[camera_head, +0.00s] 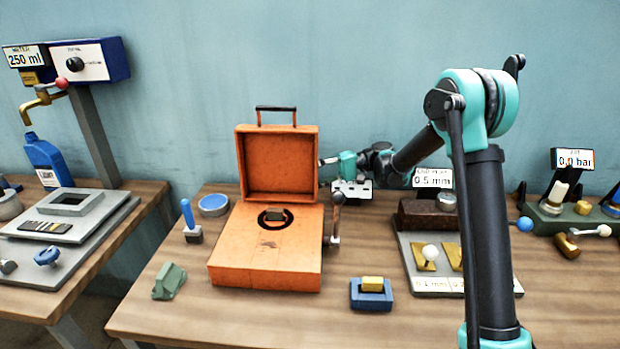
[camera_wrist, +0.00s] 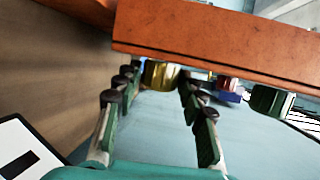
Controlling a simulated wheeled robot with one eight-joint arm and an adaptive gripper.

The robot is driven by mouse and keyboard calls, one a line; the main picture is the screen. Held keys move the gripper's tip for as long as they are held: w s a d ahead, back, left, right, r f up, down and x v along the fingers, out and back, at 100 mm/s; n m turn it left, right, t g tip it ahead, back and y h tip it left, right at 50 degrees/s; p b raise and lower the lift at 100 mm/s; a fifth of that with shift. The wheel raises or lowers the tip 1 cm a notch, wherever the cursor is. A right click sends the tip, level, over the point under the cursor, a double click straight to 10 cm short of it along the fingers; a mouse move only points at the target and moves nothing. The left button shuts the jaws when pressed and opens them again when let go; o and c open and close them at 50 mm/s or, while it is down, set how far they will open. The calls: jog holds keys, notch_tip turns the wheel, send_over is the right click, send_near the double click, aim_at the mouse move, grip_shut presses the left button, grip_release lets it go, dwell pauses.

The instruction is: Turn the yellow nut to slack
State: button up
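In the wrist view a yellow, brass-like nut (camera_wrist: 160,74) sits against the edge of an orange panel, at the far end of my gripper's fingers. My gripper (camera_wrist: 154,82) is open, with one finger on each side of the nut; I cannot tell whether either touches it. In the head view my gripper (camera_head: 328,161) is beside the right edge of the raised lid of the orange case (camera_head: 262,251). The nut is not visible there. A green knob (camera_wrist: 270,101) sits farther right on the same panel in the wrist view.
A crank handle (camera_head: 336,215) stands at the case's right side. A white fixture (camera_head: 352,190) is just below my gripper. A grey plate with a gauge block (camera_head: 428,214) lies to the right. A blue block with a yellow top (camera_head: 371,292) is in front.

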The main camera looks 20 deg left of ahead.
jog(key=shift+o, duration=1.2)
jog(key=shift+d, duration=0.1)
jog(key=v, duration=0.7)
jog(key=shift+w+d+r, duration=0.1)
jog(key=shift+d, duration=0.1)
